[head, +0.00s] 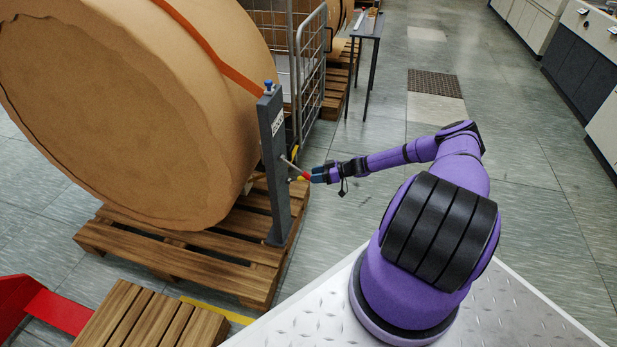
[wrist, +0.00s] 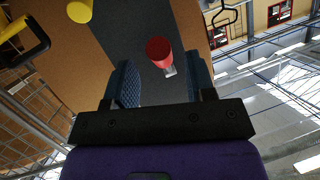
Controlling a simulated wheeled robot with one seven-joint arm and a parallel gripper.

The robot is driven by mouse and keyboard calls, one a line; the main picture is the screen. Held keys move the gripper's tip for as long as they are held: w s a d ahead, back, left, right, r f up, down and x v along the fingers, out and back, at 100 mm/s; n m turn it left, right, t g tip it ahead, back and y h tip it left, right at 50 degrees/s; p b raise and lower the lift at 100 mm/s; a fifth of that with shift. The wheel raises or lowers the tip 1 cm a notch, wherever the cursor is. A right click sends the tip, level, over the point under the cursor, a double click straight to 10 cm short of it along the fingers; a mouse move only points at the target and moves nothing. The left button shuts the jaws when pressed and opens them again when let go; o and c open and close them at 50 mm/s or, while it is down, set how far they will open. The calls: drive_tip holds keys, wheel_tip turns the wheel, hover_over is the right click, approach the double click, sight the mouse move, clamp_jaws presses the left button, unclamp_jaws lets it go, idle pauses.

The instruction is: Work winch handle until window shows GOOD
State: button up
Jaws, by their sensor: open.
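A grey upright post (head: 273,165) stands on the pallet edge against the big brown roll. A small white window or label (head: 277,124) is on its face; its lettering is too small to read surely. The winch handle (head: 289,164) is a thin pale rod coming off the post, with a red knob (head: 306,175) at its end. My gripper (head: 314,175) is open right at the knob. In the wrist view the red knob (wrist: 158,50) shows between and just beyond the blue fingertips of my gripper (wrist: 160,78); neither finger clearly touches it.
The brown roll (head: 150,100) with an orange strap rests on a wooden pallet (head: 180,262). A wire cage (head: 308,75) and a small table (head: 370,25) stand behind the post. A yellow knob (wrist: 80,10) shows in the wrist view. The floor to the right is clear.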

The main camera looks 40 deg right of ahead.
drive_tip(key=v, duration=0.6)
drive_tip(key=shift+s+d, duration=0.25)
drive_tip(key=shift+r, duration=0.2)
idle(0.7)
